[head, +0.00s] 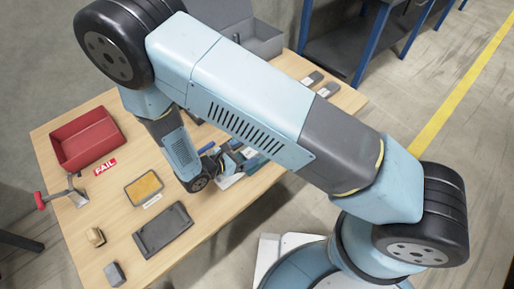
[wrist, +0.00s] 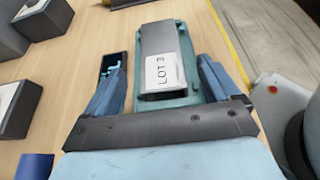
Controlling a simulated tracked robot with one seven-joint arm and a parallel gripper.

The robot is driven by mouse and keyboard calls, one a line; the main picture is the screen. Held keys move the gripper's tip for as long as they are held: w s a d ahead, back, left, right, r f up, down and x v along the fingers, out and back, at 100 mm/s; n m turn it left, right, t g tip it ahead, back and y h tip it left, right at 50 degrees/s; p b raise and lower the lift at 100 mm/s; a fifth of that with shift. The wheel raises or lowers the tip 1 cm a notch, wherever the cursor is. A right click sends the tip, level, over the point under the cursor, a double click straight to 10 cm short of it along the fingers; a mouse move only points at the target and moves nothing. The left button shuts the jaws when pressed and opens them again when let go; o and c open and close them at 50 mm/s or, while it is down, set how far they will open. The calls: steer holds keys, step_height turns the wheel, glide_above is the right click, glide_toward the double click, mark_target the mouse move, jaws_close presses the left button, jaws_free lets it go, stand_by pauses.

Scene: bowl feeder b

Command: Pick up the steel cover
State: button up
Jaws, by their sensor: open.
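The steel cover seems to be the grey, box-like piece (wrist: 163,50) with a white "LOT 2" label, in the middle of the wrist view. It lies on a teal base (wrist: 193,85) on the wooden table. My gripper (wrist: 160,72) is open, with one blue finger to the left of the grey piece and one to the right. Gaps show between the fingers and the piece; how high the fingertips are above the table is hard to tell. In the head view my gripper (head: 222,162) is down at the table's right part, and my arm hides much of this spot.
On the table (head: 110,215) are a red bin (head: 85,140), a "FAIL" label, a tray with a yellow filling (head: 144,187), a dark flat tray (head: 162,229) and two small blocks. A grey box (head: 255,40) stands at the back. Labelled dark boxes (wrist: 18,108) are left in the wrist view.

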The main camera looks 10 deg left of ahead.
steer(key=x, duration=0.5)
steer(key=shift+w+d+f, duration=0.1)
steer(key=shift+w+d, duration=0.1)
steer(key=shift+w, duration=0.05)
